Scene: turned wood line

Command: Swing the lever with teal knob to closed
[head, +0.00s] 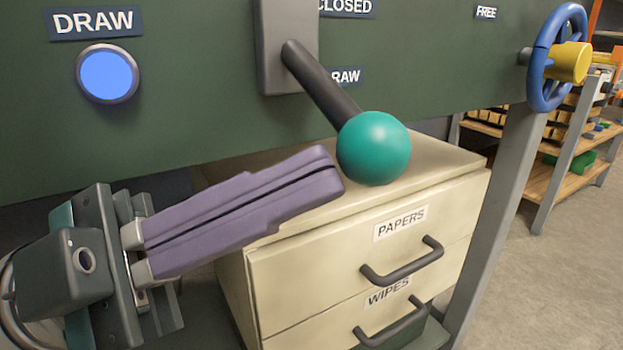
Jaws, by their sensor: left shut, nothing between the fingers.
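The lever (322,79) is a dark rod that comes out of a grey housing (286,45) on the green panel. It slants down to the right and ends in a round teal knob (373,148). A sign reading CLOSED (347,8) is partly hidden at the top, right of the housing. Another partly hidden sign (346,76) reads "RAW" behind the rod. My left gripper (333,172) has purple fingers, is shut and empty, and its tips are just left of the knob; I cannot tell if they touch it. My right gripper is not in view.
A cream drawer cabinet (300,263) with PAPERS and WIPES labels stands below the knob. A blue handwheel (545,55) with a yellow hub is at the right. A blue button (108,75) under a DRAW sign (95,22) is at the left. Shelves (570,180) stand behind.

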